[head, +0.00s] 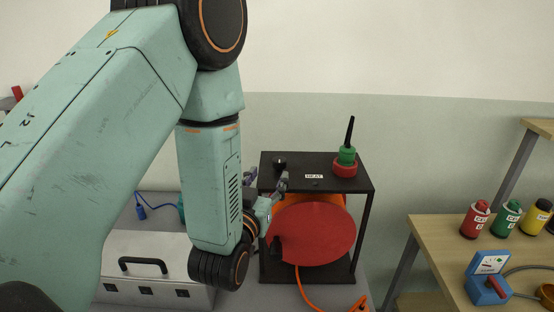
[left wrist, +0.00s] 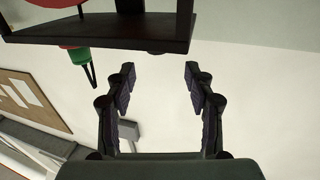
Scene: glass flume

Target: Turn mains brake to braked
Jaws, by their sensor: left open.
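No part in view is legibly marked as the mains brake. A black stand (head: 318,183) holds a red disc (head: 312,235) with orange behind it, like a cable reel. On its top are a small dark knob (head: 280,163) and, at the right, a black lever (head: 350,130) on a green and red base (head: 346,160). My left gripper (head: 267,184) is open and empty at the stand's left front, just below the knob. In the left wrist view its two fingers (left wrist: 159,80) are apart, with the stand (left wrist: 100,34) upside down beyond them. My right gripper is out of view.
A silver case (head: 150,270) with a black handle stands at the lower left, partly behind my arm. An orange cable (head: 312,297) hangs below the disc. A wooden table (head: 445,250) at the right carries several coloured bottles and a blue meter (head: 488,270).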

